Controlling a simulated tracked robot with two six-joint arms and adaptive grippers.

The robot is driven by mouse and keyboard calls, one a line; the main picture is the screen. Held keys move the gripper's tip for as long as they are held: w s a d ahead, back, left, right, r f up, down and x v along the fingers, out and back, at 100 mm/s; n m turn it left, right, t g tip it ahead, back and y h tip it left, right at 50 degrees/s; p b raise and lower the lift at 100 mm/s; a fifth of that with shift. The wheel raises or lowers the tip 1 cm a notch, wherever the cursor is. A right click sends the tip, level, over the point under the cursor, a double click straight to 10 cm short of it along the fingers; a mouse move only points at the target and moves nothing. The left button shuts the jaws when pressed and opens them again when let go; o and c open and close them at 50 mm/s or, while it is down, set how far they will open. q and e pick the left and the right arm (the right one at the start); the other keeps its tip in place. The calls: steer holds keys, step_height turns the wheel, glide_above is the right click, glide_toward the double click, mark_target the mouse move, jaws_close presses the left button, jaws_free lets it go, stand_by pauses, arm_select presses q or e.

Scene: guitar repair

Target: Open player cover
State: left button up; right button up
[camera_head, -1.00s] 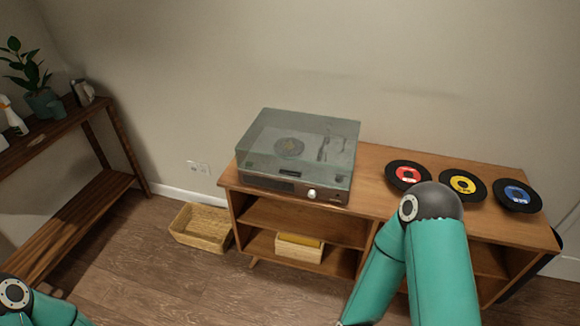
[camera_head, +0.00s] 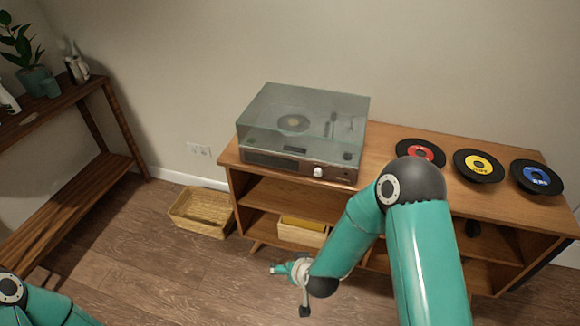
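The record player (camera_head: 270,161) stands on the left part of the wooden cabinet. Its clear smoky cover (camera_head: 303,108) is down over the platter, and a record with a yellowish label shows through it. A light knob sits on the player's front. My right arm comes in from the lower right, and its gripper (camera_head: 290,285) is low in front of the cabinet, apart from the player. The gripper is small and seen at an angle, so its fingers cannot be made out clearly. Only a link of my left arm shows at the lower left; its gripper is out of frame.
Three records with red (camera_head: 420,153), yellow (camera_head: 479,165) and blue (camera_head: 537,176) labels lie on the cabinet top (camera_head: 383,150) to the right. A wicker basket (camera_head: 202,212) is on the floor. A dark wooden shelf (camera_head: 70,205) with a plant (camera_head: 28,60) stands left.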

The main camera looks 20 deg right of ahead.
mark_target(294, 151)
steer(key=w+r+t+h+b, duration=0.3)
steer(key=w+r+t+b, duration=0.25)
steer(key=w, duration=0.55)
step_height(294, 151, up, 12)
steer(key=w+m+t+h+b, duration=0.2)
steer(key=m+h+b, duration=0.3)
steer(key=h+b, duration=0.25)
arm_select(q)
step_height(294, 151, down, 16)
arm_select(e)
steer(key=shift+h, duration=0.25)
steer(key=x, duration=1.5)
steer(key=shift+w+d, duration=0.2)
steer(key=shift+w, duration=0.05)
arm_select(q)
steer(key=shift+r, duration=0.1)
arm_select(e)
steer(key=shift+c, duration=0.3)
